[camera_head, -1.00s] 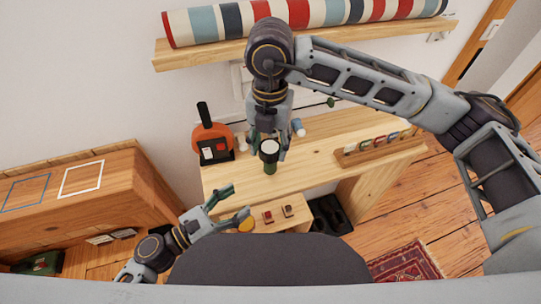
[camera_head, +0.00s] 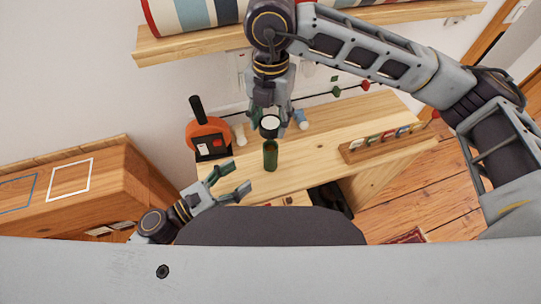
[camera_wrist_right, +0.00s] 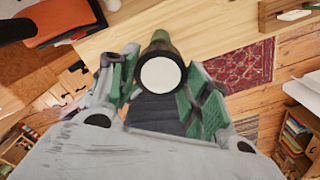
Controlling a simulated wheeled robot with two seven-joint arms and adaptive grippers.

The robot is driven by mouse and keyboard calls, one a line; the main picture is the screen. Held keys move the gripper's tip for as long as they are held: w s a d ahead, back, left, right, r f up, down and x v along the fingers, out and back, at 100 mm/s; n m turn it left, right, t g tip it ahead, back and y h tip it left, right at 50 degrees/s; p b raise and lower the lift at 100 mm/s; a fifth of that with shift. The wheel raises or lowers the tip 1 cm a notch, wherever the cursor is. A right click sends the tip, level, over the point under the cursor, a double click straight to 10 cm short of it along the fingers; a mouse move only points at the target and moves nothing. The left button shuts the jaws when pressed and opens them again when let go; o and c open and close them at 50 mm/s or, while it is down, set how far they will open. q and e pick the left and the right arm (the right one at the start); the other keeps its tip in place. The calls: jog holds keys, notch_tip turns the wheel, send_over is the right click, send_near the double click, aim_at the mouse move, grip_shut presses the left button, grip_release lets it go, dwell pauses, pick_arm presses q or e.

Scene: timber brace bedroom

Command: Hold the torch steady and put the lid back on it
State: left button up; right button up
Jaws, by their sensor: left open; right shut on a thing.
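The green torch body (camera_head: 270,155) stands upright on the wooden table. The torch lid (camera_head: 270,132), dark with a round white face, is directly above it in the head view. My right gripper (camera_head: 268,121) comes down from above and is shut on the lid. In the right wrist view the lid's white face (camera_wrist_right: 160,76) sits between the green-padded fingers, and part of the torch shows beyond it. I cannot tell whether lid and body touch. My left gripper (camera_head: 235,180) is open and empty, near the table's front edge, left of and below the torch.
An orange object with a black handle (camera_head: 208,138) stands on the table's left end beside a small whitish bottle (camera_head: 240,134). A blue-and-white item (camera_head: 301,118) lies behind the torch. A wooden rack (camera_head: 385,143) is at the right. A wall shelf (camera_head: 190,45) overhangs the back.

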aim_at(265, 160)
pick_arm(q)
jog(key=shift+w+d, duration=0.1)
jog(key=shift+d, duration=0.1)
dwell(0.4)
jog(key=shift+x, duration=5.8)
jog(key=shift+c, duration=0.2)
grip_shut()
